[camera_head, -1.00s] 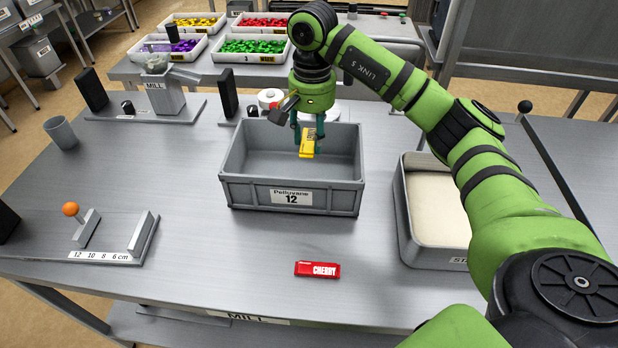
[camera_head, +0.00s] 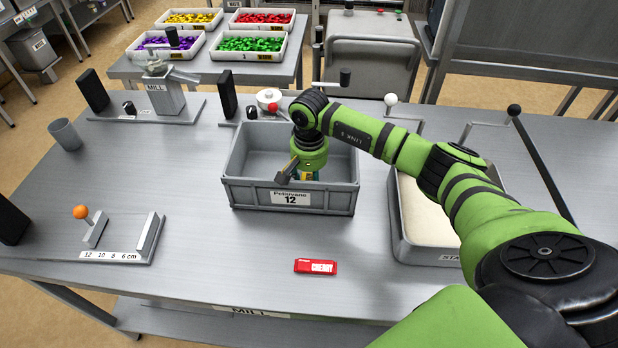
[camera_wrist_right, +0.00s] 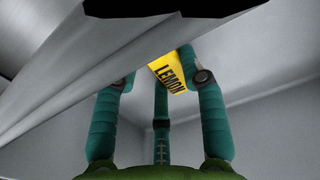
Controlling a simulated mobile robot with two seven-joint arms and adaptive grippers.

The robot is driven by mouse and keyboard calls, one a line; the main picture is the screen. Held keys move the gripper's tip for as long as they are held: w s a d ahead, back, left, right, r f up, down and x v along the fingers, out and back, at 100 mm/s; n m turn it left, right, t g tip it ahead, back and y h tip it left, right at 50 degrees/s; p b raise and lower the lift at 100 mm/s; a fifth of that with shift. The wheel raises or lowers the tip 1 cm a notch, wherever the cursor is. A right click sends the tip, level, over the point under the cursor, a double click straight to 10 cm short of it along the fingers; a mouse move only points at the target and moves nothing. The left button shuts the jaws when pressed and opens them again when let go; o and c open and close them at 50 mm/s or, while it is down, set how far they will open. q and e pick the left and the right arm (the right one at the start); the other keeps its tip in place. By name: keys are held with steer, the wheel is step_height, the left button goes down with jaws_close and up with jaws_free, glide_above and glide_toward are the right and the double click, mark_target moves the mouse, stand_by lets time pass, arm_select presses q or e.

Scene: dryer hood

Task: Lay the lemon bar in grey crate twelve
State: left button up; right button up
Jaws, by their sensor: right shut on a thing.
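The grey crate (camera_head: 245,196) labelled 12 stands in the middle of the bench. My right gripper (camera_head: 305,176) reaches down inside it, toward the right side, with its fingertips mostly hidden by the wrist and the front wall. The yellow lemon bar (camera_wrist_right: 168,72) shows between the teal fingers in the right wrist view, with its LEMON label visible. The right gripper is shut on it, inside the crate. Whether the bar touches the crate floor I cannot tell. My left gripper is not in view.
A red bar (camera_head: 316,266) lies on the bench in front of the crate. A sand-filled grey tray (camera_head: 404,235) stands to the right, under my arm. A gauge with an orange knob (camera_head: 80,212) is at the left. Trays of coloured pieces (camera_head: 250,46) stand behind.

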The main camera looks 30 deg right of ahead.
steer(key=shift+f, duration=0.15)
steer(key=o, duration=1.2)
steer(key=shift+o, duration=0.2)
steer(key=shift+r, duration=0.3)
step_height(320, 180, up, 12)
steer(key=b, duration=0.4)
steer(key=shift+b, duration=0.3)
